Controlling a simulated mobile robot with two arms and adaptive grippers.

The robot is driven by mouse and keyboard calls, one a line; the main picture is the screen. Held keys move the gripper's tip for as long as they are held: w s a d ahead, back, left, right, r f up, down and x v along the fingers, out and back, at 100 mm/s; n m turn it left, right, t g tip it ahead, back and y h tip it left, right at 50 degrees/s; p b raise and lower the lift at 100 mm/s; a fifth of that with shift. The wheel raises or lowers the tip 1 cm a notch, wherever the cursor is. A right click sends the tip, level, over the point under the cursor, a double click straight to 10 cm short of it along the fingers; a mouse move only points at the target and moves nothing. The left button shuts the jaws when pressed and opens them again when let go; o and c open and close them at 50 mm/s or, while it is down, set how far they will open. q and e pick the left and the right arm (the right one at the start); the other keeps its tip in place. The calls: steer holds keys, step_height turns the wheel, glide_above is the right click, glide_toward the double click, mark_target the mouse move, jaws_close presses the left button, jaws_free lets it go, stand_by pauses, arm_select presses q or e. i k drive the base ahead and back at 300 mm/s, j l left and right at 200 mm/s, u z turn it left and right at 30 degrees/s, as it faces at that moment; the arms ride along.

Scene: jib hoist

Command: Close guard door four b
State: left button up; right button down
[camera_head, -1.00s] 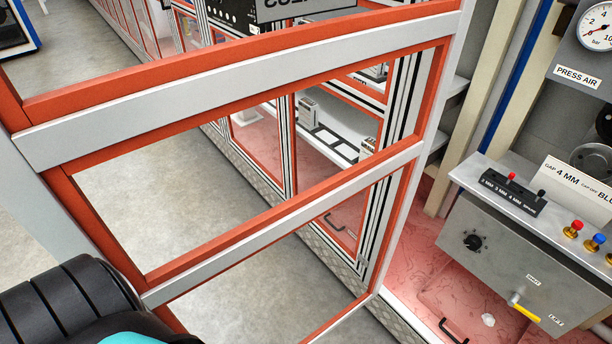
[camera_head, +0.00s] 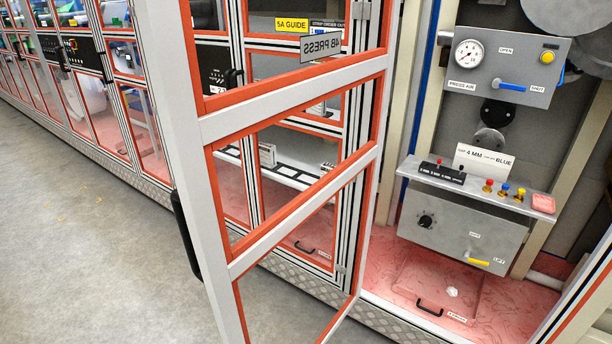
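The guard door (camera_head: 290,97), a grey frame with orange-red edging and clear panels, stands open, swung out from the cabinet front towards me. Its sign (camera_head: 321,46) reads "4B PRESS" mirrored, so I see the door from its back. Its hinged side is at the right, beside the open bay. Its free edge is at the left, with a black handle (camera_head: 186,237) on the far face. The bay (camera_head: 383,267) it belongs to is uncovered at the right. Neither of my grippers is in view.
Inside the bay are a pressure gauge panel (camera_head: 508,70), a shelf with coloured knobs (camera_head: 480,186), a grey lift box (camera_head: 460,232) and a pink floor with a clear lid. Closed guard doors (camera_head: 137,120) run away to the left.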

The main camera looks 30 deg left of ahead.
mark_target(194, 126)
steer(key=k+j+z, duration=0.15)
steer(key=j, duration=0.3)
steer(key=k+j+z, duration=0.1)
steer(key=j, duration=0.3)
steer(key=k+j+z, duration=0.15)
steer(key=k+j, duration=0.15)
steer(key=i+j+z, duration=0.1)
steer(key=j, duration=0.3)
steer(key=i+j, duration=0.15)
steer(key=j, duration=0.25)
steer(key=i+j+z, duration=0.15)
steer(key=j, duration=0.65)
steer(key=i+z, duration=0.05)
